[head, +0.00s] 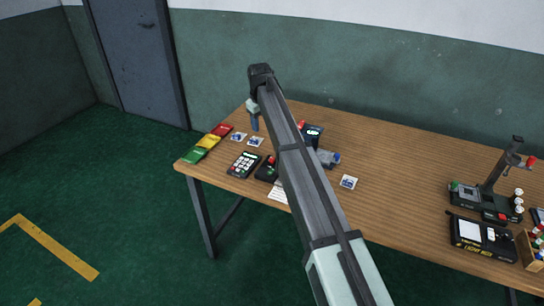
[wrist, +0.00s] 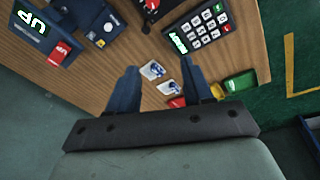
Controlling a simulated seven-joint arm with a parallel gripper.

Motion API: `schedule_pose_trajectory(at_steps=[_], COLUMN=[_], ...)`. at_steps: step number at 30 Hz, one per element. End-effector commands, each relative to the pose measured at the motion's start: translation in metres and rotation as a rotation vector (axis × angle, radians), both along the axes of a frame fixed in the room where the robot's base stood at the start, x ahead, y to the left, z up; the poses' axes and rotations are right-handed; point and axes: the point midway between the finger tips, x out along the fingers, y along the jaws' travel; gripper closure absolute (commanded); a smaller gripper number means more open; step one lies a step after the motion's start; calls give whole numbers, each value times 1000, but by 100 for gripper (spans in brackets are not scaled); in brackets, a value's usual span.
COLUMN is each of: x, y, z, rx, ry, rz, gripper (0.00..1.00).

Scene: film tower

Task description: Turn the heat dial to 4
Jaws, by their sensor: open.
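My gripper (head: 254,122) is in the air over the far left part of the table, pointing down. In the wrist view my gripper (wrist: 161,76) has its two blue fingers wide apart with nothing between them. I cannot pick out a heat dial or a number 4 for sure. A small grey-blue device (head: 327,158) with a round blue end sits beside my arm; it also shows at the top of the wrist view (wrist: 92,18). A dark unit with a lit display (head: 313,133) stands behind it, partly hidden by my arm. My gripper touches none of these.
A keypad (head: 244,164) and a black box with a red top (head: 267,170) lie near the front edge. Red, yellow and green trays (head: 208,142) line the left edge. Picture cards (head: 348,182) lie flat. A stand (head: 490,195) and a black case (head: 482,238) are at right.

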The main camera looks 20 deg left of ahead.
Motion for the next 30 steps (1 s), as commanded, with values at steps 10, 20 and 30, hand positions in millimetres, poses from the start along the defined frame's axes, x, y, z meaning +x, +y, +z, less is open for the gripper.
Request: schedule_pose_trajectory(at_steps=[10,20,30], x=[4,3,3], y=[-41,-41,-41], z=[-14,-61,-118], rx=[-81,-82,-82], ry=[170,170,168], rz=[74,73,73], gripper=[49,49,49])
